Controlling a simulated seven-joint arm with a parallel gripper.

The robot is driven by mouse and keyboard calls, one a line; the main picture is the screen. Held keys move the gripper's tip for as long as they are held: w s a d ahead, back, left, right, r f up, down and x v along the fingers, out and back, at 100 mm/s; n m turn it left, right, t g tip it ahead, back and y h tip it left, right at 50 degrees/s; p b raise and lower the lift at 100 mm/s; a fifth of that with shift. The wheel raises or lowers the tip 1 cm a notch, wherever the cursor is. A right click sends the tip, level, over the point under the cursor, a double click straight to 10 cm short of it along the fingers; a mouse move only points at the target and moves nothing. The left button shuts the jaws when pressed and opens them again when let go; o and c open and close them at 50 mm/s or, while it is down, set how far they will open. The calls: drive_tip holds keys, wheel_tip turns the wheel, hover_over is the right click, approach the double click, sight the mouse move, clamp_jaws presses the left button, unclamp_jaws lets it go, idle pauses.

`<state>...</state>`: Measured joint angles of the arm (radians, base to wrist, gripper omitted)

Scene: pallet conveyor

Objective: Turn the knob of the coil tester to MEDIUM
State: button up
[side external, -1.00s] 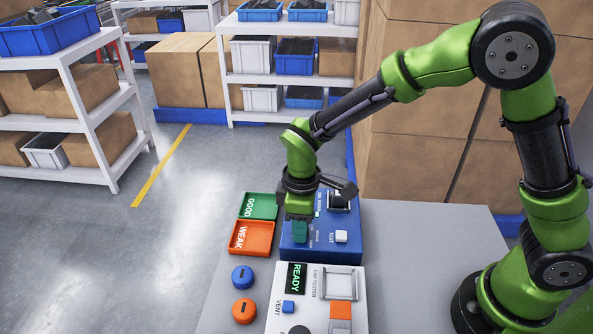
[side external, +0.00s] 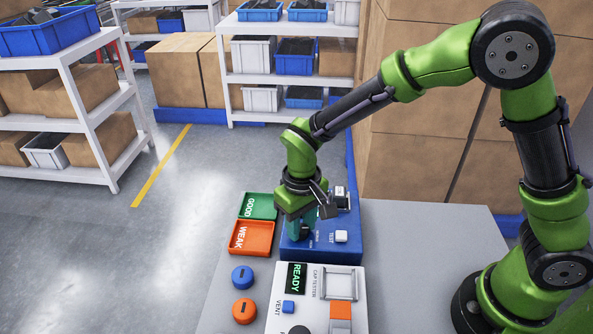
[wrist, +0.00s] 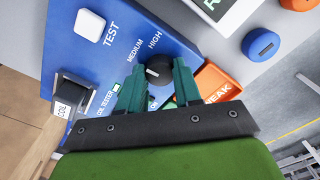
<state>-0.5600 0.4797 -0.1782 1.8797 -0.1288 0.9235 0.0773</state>
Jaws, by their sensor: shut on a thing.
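The blue coil tester (side external: 347,222) stands on the grey table. It fills much of the wrist view (wrist: 90,60), with the words TEST, MEDIUM and HIGH readable. Its dark round knob (wrist: 157,69) sits between the teal fingers of my gripper (wrist: 160,83), which is shut on it. A white mark shows on the knob top. I cannot tell for sure which label it points at. The label below is partly hidden by the fingers. In the side view my gripper (side external: 300,228) points down at the tester and hides the knob.
A white TEST button (side external: 341,236) and a coil seat (side external: 341,194) are on the tester. Green GOOD (side external: 272,215) and orange WEAK (side external: 250,252) trays lie to its left. The white cap tester (side external: 355,306) is in front, with blue (side external: 242,277) and orange (side external: 244,310) round parts beside it.

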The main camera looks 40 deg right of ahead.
sight(307, 230)
drive_tip(key=shift+m, duration=0.5)
drive_tip(key=shift+r, duration=0.1)
drive_tip(key=o, duration=1)
drive_tip(key=shift+o, duration=0.2)
wheel_tip(307, 230, up, 17)
drive_tip(key=shift+w, duration=0.15)
drive_tip(key=s+d+r+m+t+y, duration=0.2)
drive_tip(key=s+d+t, duration=0.5)
drive_tip(key=s+d, duration=0.6)
drive_tip(key=shift+s+r+m, duration=0.15)
drive_tip(key=shift+s+m, duration=0.25)
drive_tip(key=shift+m, duration=0.1)
